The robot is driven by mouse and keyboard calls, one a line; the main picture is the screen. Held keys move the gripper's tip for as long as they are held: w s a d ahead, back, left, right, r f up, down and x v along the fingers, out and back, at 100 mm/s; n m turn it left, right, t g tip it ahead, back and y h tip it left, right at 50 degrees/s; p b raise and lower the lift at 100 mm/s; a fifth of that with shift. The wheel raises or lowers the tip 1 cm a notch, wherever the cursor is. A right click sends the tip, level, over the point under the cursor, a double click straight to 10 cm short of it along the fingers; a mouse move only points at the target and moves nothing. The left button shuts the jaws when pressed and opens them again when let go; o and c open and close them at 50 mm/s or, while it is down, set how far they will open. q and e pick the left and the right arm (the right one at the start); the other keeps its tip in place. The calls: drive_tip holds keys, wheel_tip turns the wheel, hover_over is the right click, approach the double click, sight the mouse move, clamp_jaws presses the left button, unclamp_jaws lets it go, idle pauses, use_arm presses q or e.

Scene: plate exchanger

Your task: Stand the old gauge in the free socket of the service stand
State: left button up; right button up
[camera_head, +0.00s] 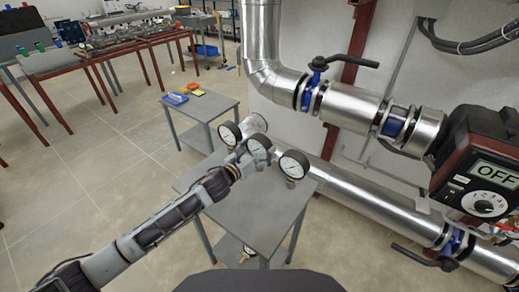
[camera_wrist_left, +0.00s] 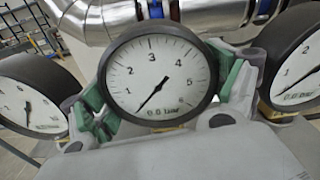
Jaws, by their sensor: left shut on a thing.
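My left gripper (camera_head: 250,158) is shut on the middle one of three round, white-faced gauges (camera_head: 259,147). In the left wrist view this held gauge (camera_wrist_left: 157,78) is upright, facing the camera, between the green finger pads of my left gripper (camera_wrist_left: 160,100). Its needle points low left. It is over the grey service stand (camera_head: 262,215). A black-rimmed gauge (camera_head: 230,133) stands to its left and another gauge (camera_head: 293,165) to its right; the right one also shows in the left wrist view (camera_wrist_left: 298,72). The held gauge's lower end and any socket below it are hidden. My right gripper is not in view.
Large silver pipes (camera_head: 345,105) with a blue valve (camera_head: 318,64) run behind and right of the stand. A red-black device reading OFF (camera_head: 480,160) is at the right. A smaller grey table (camera_head: 205,105) stands behind. Another round gauge-like thing (camera_head: 249,250) is low under the stand's top.

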use_arm(q)
drive_tip(key=shift+r, duration=0.1)
drive_tip(key=o, duration=1.5)
drive_tip(key=shift+c, duration=0.2)
drive_tip(key=shift+a, duration=0.1)
drive_tip(key=shift+v, duration=0.85)
drive_tip(key=v, duration=1)
